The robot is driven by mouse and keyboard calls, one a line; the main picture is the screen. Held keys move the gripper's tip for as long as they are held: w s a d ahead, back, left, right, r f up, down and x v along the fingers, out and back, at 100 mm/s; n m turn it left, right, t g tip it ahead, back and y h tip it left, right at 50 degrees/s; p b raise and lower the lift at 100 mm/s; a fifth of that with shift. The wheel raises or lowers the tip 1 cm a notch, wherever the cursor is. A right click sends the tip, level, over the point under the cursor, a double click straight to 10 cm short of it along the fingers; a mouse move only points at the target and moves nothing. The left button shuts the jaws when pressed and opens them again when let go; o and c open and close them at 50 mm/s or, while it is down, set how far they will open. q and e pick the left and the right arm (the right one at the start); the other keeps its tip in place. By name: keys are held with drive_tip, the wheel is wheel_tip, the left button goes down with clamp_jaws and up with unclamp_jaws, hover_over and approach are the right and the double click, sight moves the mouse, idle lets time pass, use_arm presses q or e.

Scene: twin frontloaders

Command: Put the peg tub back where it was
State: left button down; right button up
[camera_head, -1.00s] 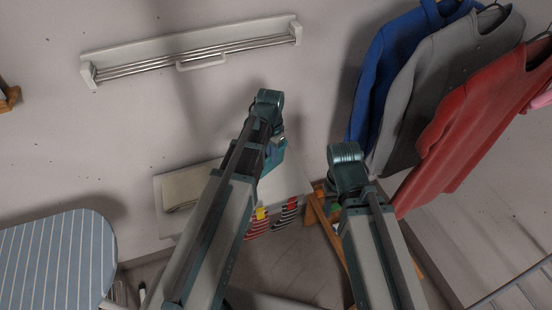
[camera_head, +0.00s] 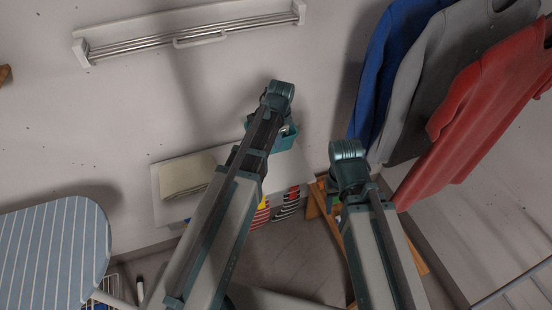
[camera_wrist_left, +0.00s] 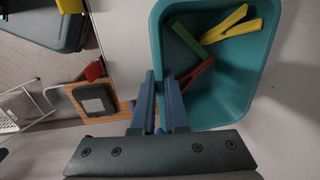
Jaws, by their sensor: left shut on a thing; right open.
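The peg tub is a teal open tub (camera_head: 287,140) at the tip of my left arm in the head view, partly hidden by the wrist. In the left wrist view the tub (camera_wrist_left: 232,92) holds red, yellow and green pegs. My left gripper (camera_wrist_left: 161,100) is shut on the tub's near side wall. In the head view the tub overlaps the right part of a white surface (camera_head: 158,200); I cannot tell if it touches it. My right gripper (camera_head: 347,185) is open, right of the tub, its fingers mostly hidden.
A folded beige cloth (camera_head: 187,176) lies on the white surface's left part. Striped items (camera_head: 288,205) show below it. A wooden stand (camera_head: 318,195) is by my right gripper. Blue, grey and red garments (camera_head: 480,90) hang at right. A striped ironing board (camera_head: 50,250) is at left.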

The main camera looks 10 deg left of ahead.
use_arm(q)
drive_tip(key=shift+f+b, duration=2.75)
drive_tip(key=shift+f, duration=0.6)
drive_tip(key=shift+r, duration=0.1)
drive_tip(key=c, duration=0.9)
unclamp_jaws()
drive_tip(key=shift+c, duration=0.2)
wheel_tip(320, 180, up, 12)
drive_tip(key=s+p, duration=0.1)
drive_tip(key=p, duration=1.1)
drive_tip(key=s+d+n, duration=0.3)
drive_tip(key=s+d, duration=0.2)
drive_tip(key=s, duration=0.4)
drive_tip(key=s+d+n+g, duration=0.1)
drive_tip(key=s+d+n, duration=0.3)
drive_tip(key=s, duration=0.5)
drive_tip(key=shift+s+d, duration=0.3)
drive_tip(key=shift+d, duration=0.5)
